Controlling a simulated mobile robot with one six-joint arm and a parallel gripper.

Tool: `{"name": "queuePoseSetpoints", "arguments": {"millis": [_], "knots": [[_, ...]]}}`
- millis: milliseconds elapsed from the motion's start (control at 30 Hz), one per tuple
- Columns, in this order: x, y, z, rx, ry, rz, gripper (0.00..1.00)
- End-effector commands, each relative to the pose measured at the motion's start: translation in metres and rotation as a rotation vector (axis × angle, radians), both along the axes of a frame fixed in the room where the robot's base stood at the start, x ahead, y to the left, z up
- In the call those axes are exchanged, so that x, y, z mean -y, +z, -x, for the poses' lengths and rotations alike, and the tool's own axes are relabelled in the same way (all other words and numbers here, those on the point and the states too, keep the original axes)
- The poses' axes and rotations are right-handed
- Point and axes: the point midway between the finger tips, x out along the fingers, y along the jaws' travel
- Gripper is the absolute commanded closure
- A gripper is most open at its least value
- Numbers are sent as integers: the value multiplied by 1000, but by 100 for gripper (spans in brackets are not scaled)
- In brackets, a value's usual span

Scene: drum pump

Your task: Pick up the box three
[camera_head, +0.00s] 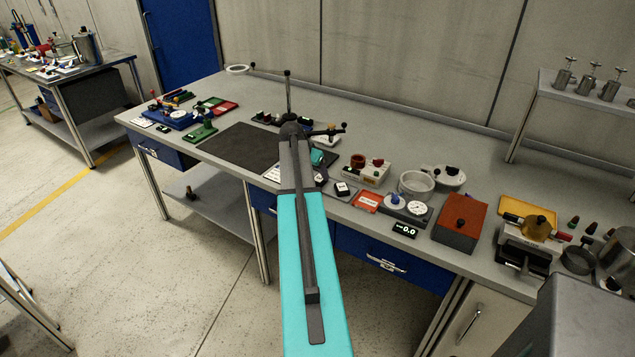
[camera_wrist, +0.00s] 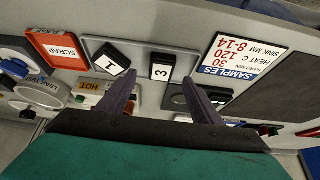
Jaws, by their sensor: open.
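Box three (camera_wrist: 161,68) is a small black box with a white top marked 3. My gripper (camera_wrist: 160,77) is open, with one dark finger on each side of box three in the picture. I cannot tell how far above it the fingers are. Nothing is held. A like box marked 1 (camera_wrist: 113,60) stands to the left of the left finger. In the head view box one (camera_head: 342,188) shows right of my arm, and box three is not clearly seen because my arm covers that area.
An orange scrap sign (camera_wrist: 57,49) lies left, and a samples card (camera_wrist: 243,55) right. A HOT-marked device (camera_wrist: 92,86) is near the left finger. In the head view the workbench (camera_head: 400,135) carries a dark mat (camera_head: 235,148) and a red-brown block (camera_head: 460,218).

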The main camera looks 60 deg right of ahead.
Motion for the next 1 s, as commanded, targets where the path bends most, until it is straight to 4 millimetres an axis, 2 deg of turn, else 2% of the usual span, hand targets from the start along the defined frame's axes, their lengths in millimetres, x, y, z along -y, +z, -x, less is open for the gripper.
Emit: {"name": "queuePoseSetpoints", "arguments": {"millis": [467,1000], "knots": [[4,-4,0,-1,0,-1,41],[28,-41,-3,-1,0,-1,41]]}}
